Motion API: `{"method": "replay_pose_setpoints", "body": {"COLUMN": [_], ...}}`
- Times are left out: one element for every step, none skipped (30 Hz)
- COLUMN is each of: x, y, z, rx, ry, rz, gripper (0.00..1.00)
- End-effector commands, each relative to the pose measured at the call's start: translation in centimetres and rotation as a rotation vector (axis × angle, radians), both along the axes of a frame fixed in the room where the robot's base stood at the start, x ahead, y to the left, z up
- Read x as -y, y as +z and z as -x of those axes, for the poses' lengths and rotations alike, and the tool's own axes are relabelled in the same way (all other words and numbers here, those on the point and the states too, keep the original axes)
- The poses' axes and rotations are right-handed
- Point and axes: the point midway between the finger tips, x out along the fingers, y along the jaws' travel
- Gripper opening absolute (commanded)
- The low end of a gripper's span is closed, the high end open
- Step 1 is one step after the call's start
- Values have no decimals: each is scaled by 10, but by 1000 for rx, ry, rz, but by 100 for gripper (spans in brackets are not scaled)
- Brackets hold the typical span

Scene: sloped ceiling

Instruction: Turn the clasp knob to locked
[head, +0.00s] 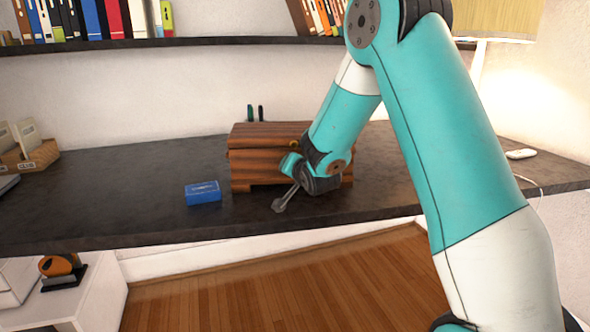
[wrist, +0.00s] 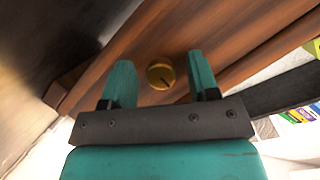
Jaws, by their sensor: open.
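The wooden box (head: 265,165) stands on the dark desk, partly hidden behind my arm. In the wrist view the box's wooden front (wrist: 225,30) fills the upper part. A round brass clasp knob (wrist: 160,73) sits on it, with a dark line running toward its lower right. My gripper (wrist: 158,64) is open, with one teal finger on each side of the knob. Gaps show between the knob and both fingers. I cannot tell how deep the fingers reach past the knob. In the head view my wrist is at the box's front, and the knob cannot be made out clearly.
A blue box (head: 203,192) lies on the desk (head: 120,205) left of the wooden box. A card holder (head: 30,155) stands at the far left. A bookshelf (head: 180,42) runs above. A lamp (head: 500,20) and a white mouse-like object (head: 520,154) are at the right.

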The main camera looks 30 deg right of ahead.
Motion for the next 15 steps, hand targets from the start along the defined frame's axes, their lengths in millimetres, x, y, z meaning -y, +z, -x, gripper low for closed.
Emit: {"method": "replay_pose_setpoints", "body": {"x": [0,0,0,-1,-1,-3,-4,-5,-7,-9,-11,-14,-16,-18,-21], "y": [0,1,1,2,3,4,5,7,9,11,14,17,19,21,25], "z": [0,0,1,2,4,8,11,15,22,28,34,43,51,58,68], "rx": [1,2,2,2,3,2,2,3,3,3,3,3,3,3,3], "ry": [0,0,0,0,0,1,1,1,1,2,2,2,1,2,3], "rz": [0,-1,-1,-1,0,-1,-1,-1,-1,0,0,0,-1,0,1], "gripper": [55,55,55,55,55,55,55,55,55,55,55,55,55,55,55]}}
